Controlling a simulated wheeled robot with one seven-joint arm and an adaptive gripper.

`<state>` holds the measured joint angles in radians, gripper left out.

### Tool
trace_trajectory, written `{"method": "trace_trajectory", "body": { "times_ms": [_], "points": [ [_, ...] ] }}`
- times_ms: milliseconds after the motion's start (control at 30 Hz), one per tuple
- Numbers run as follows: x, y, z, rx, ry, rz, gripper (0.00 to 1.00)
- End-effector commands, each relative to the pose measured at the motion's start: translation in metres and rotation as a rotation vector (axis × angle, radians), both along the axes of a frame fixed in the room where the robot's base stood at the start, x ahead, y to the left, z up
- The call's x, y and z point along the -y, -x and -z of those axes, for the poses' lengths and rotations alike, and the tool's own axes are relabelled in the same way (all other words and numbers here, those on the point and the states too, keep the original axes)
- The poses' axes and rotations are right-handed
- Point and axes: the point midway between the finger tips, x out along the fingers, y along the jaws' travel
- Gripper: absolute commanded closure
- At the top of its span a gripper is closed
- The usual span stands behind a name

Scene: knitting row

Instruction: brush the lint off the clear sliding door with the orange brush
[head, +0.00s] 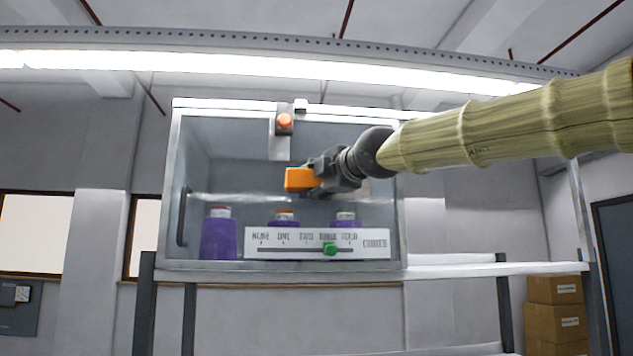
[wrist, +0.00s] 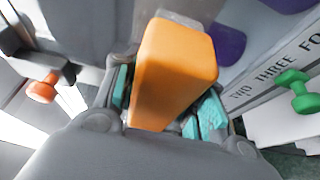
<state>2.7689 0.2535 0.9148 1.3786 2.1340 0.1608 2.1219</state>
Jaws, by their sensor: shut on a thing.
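The orange brush (head: 300,179) is held in my gripper (head: 325,176) in front of the clear sliding door (head: 235,170) of a cabinet. In the wrist view the orange brush (wrist: 175,75) sits between the teal finger pads of my gripper (wrist: 165,105), which is shut on it. I cannot tell whether the brush touches the door. Its bristles are not clearly visible. A dark vertical handle (head: 183,217) is on the door's left side. I cannot make out lint on the door.
Behind the door stand several purple jars (head: 218,235). A white scale strip (head: 275,246) with a green slider knob (head: 330,248) runs along the lower front. An orange button (head: 284,121) is on a bracket at the top. A shelf (head: 460,270) extends right; cardboard boxes (head: 555,320) stand beyond.

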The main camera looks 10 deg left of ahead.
Motion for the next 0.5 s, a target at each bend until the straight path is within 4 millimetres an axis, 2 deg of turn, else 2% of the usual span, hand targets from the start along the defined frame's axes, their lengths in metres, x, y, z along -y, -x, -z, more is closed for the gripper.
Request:
{"method": "trace_trajectory", "body": {
  "times_ms": [500],
  "points": [
    [0.0, -0.0057, 0.0, -0.001, -0.001, 0.0, 0.79]
  ]
}}
